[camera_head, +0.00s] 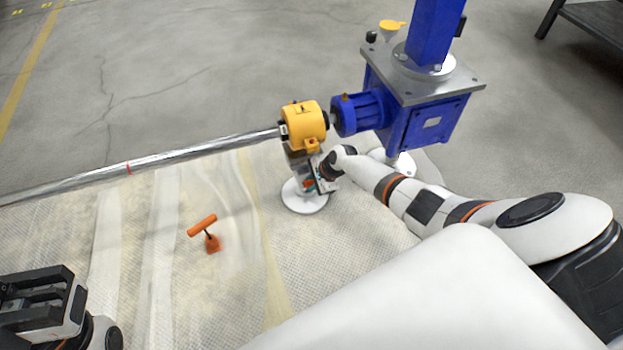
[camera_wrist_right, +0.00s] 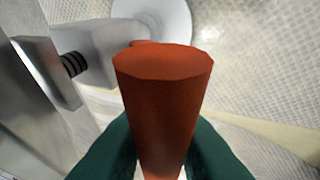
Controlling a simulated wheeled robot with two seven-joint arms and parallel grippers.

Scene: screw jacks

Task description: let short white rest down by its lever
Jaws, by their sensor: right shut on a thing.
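The white rest (camera_head: 305,203) stands on the mat under the yellow housing, with a round white foot and a grey body. Its foot also shows at the top of the right wrist view (camera_wrist_right: 165,14). My right gripper (camera_head: 323,183) is beside the rest's body, shut on its red-orange lever. The lever's handle (camera_wrist_right: 163,85) fills the middle of the wrist view between the green fingertips. Whether the rest's top touches the housing is hidden. My left gripper (camera_head: 38,298) is at the lower left, away from the rest; I cannot tell its opening.
A long steel shaft (camera_head: 190,152) runs left from the yellow housing (camera_head: 304,123). A blue gearbox (camera_head: 425,125) stands to the right, with another white foot (camera_head: 402,166) below. An orange T-handled thing (camera_head: 211,242) is on the mat (camera_head: 130,230), which has free room.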

